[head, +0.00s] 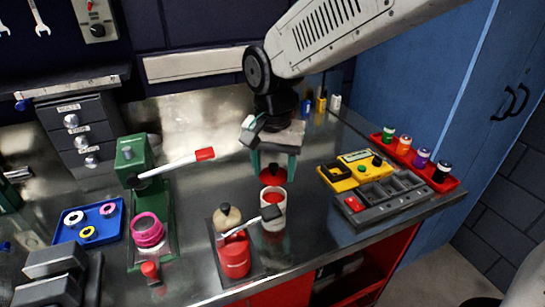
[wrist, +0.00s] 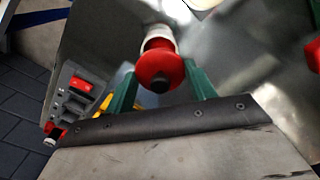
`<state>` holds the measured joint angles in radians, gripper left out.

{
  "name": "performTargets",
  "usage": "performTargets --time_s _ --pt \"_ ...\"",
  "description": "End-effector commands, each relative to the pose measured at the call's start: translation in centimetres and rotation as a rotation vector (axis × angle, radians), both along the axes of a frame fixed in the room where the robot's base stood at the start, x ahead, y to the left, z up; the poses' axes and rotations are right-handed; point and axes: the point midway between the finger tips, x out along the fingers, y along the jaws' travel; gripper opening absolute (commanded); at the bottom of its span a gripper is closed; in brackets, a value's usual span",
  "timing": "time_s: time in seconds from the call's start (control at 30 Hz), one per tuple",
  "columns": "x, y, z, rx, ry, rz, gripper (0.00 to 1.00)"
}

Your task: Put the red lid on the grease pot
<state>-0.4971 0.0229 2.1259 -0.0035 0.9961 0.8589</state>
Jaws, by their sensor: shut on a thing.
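The red lid (head: 271,174) with a dark knob is between the green fingers of my gripper (head: 273,178), which is shut on it. In the wrist view the lid (wrist: 155,68) shows its knob towards the camera. The grease pot (head: 273,221) is a white pot with a red inside, standing on the bench just in front of and below the lid in the head view. In the wrist view the white pot (wrist: 157,32) shows partly behind the lid. The lid looks held apart from the pot, but the exact gap is hard to tell.
A red bottle on a dark stand with a lever (head: 235,258) is close left of the pot. A green press (head: 137,190) and blue tray (head: 88,223) are further left. A grey tray (head: 385,203), yellow case (head: 350,172) and red rack (head: 425,165) are at right.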

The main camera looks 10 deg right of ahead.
Motion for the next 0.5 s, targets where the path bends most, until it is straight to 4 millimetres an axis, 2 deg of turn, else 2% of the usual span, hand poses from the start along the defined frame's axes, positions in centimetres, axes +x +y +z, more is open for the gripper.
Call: performTargets --time_s 0.23,0.5 --pt "0.0 0.0 -2.6 -0.002 0.002 0.0 0.33" --pt "0.0 0.1 -3.8 0.0 0.0 0.002 0.33"
